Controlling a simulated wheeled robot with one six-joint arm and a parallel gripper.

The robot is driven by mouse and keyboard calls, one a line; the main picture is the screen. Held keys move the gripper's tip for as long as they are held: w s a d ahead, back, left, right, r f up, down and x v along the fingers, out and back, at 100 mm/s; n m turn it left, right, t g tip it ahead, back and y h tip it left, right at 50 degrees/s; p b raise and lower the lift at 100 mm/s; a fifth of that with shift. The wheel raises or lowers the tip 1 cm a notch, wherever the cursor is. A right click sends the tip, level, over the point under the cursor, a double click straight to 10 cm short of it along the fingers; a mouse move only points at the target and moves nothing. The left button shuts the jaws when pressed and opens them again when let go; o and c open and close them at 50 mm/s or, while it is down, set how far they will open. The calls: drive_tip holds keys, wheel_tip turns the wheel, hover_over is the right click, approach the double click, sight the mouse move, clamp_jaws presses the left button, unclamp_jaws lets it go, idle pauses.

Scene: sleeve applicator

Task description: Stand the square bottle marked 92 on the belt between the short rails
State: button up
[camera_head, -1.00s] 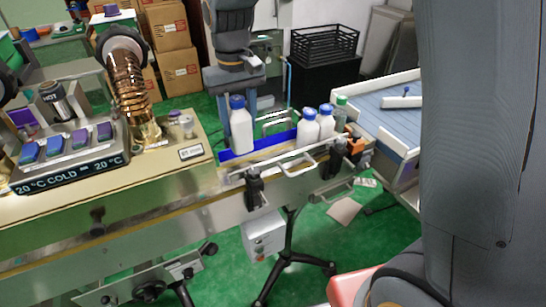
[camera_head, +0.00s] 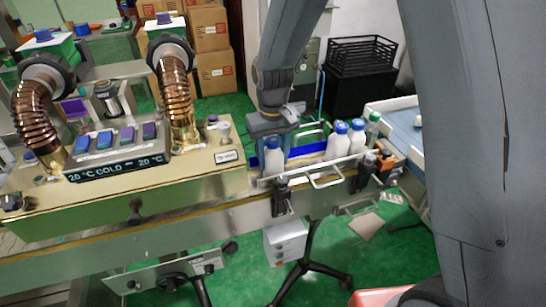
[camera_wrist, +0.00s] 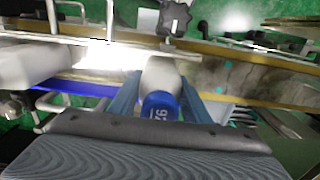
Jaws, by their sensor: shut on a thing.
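The square white bottle (camera_head: 275,161) has a blue cap marked 92, which shows in the wrist view (camera_wrist: 161,106). It stands upright at the left end of the short rails, with the blue rail (camera_head: 306,150) behind it and a metal rail (camera_head: 326,180) in front. My gripper (camera_head: 272,132) comes down from above and is shut on the bottle around its upper part. In the wrist view, my gripper's blue fingers (camera_wrist: 163,88) flank the bottle. I cannot tell whether its base touches the belt.
Two white blue-capped bottles (camera_head: 338,144) (camera_head: 356,138) and a green-capped bottle (camera_head: 373,127) stand to the right along the belt. The machine with copper hoses (camera_head: 177,95) and the COLD display (camera_head: 120,166) are left. Black clamps (camera_head: 281,193) hold the front rail.

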sight(273, 140)
drive_tip(key=shift+f, duration=0.1)
drive_tip(key=o, duration=1.3)
wheel_tip(273, 140, up, 12)
drive_tip(key=b, duration=0.3)
